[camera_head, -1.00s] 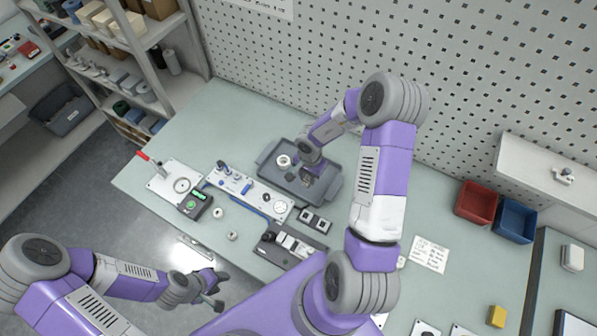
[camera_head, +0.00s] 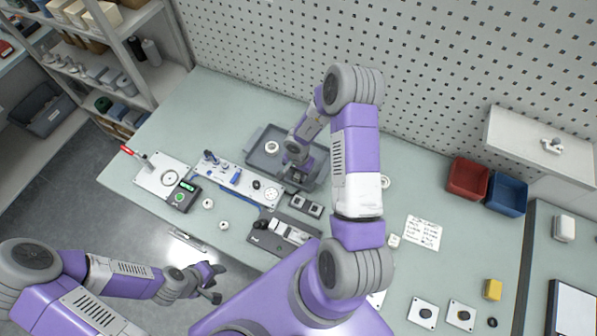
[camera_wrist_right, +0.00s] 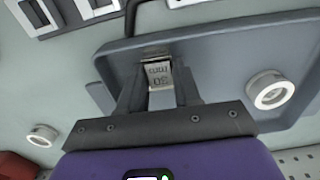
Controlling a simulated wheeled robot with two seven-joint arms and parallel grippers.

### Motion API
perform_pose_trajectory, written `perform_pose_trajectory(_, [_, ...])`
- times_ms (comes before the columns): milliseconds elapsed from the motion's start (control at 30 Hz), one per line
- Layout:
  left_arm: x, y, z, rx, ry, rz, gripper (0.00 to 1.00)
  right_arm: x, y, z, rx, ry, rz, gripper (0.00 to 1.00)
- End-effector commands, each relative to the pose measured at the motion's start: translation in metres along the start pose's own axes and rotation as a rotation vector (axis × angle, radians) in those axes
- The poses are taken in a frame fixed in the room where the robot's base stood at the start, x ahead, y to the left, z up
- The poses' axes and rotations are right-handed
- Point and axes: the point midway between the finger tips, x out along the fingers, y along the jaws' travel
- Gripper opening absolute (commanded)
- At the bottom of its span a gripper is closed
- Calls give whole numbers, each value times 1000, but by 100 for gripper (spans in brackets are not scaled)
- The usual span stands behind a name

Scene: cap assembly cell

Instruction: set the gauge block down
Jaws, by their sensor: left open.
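The gauge block (camera_wrist_right: 158,76) is a small steel block with dark markings; in the right wrist view it sits between my right fingertips. My right gripper (camera_wrist_right: 157,88) is shut on it, over the near side of the grey tray (camera_wrist_right: 215,55). In the head view my right gripper (camera_head: 290,174) is at the tray's (camera_head: 257,137) near edge, and the block cannot be made out there. Whether the block touches the tray is unclear. My left gripper (camera_head: 214,282) is open and empty, off the table's front edge at lower left.
A white ring (camera_wrist_right: 270,90) lies in the tray. In front stand a white fixture plate (camera_head: 232,180), a dark block holder (camera_head: 268,238) and two square pads (camera_head: 305,205). Loose rings (camera_head: 208,203) lie nearby. Red (camera_head: 467,178) and blue (camera_head: 507,194) bins stand at right.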

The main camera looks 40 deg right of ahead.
Motion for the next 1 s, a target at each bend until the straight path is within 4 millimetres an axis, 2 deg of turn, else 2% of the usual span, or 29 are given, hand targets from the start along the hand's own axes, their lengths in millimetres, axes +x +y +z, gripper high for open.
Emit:
perform_pose_trajectory(33, [0, 0, 0, 0, 0, 0, 43, 0, 0, 0, 0, 0, 0, 41])
perform_pose_trajectory(133, [0, 0, 0, 0, 0, 0, 43, 0, 0, 0, 0, 0, 0, 56])
perform_pose_trajectory(500, [0, 0, 0, 0, 0, 0, 43, -5, 0, 0, -2, 1, -1, 57])
perform_pose_trajectory(667, [-7, 3, 0, 0, 0, 0, 43, -31, 0, -1, 1, 1, -3, 57])
perform_pose_trajectory(900, [-21, 8, 1, 0, 0, 0, 43, -85, 0, -1, 2, 2, -3, 57])
perform_pose_trajectory(1000, [-26, 10, 1, 0, 0, 0, 43, -102, 0, -1, 0, 2, -1, 57])
